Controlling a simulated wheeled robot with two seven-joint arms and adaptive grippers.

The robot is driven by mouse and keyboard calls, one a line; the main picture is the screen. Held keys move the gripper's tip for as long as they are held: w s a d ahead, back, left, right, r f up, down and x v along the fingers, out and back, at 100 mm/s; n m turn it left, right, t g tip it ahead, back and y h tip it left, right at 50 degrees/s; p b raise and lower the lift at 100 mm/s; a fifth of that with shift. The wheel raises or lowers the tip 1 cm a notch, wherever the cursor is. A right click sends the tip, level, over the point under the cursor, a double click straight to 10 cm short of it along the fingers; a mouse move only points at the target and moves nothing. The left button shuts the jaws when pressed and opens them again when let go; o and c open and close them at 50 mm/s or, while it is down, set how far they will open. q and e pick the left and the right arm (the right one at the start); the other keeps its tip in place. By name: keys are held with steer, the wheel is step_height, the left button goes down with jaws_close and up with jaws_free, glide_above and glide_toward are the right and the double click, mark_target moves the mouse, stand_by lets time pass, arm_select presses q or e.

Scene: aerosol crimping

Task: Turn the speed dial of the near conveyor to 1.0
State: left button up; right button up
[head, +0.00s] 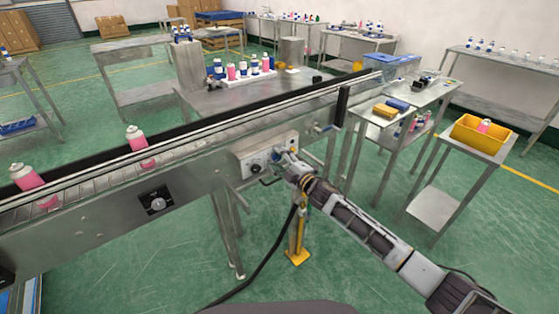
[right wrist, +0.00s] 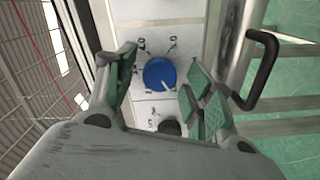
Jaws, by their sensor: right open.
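The near conveyor (head: 100,190) runs from the lower left toward the upper right in the head view. A pale control box (head: 262,157) is fixed to its side. In the right wrist view a round blue dial (right wrist: 159,74) with a pale pointer sits on the panel, with small marks around it. The pointer slants toward the lower right of that picture; the marks are too small to read. My right gripper (head: 281,155) is at the control box, and in the right wrist view its open fingers (right wrist: 158,84) stand on either side of the dial, apart from it. My left gripper is not seen.
A black knob (right wrist: 171,127) sits below the dial. A dark curved handle (right wrist: 264,70) stands right of the panel. A second black panel with a knob (head: 157,201) is on the conveyor's side. Pink bottles (head: 137,138) stand on the belt. A yellow bin (head: 478,137) is at right.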

steer(key=v, duration=1.2)
stand_by(0.7)
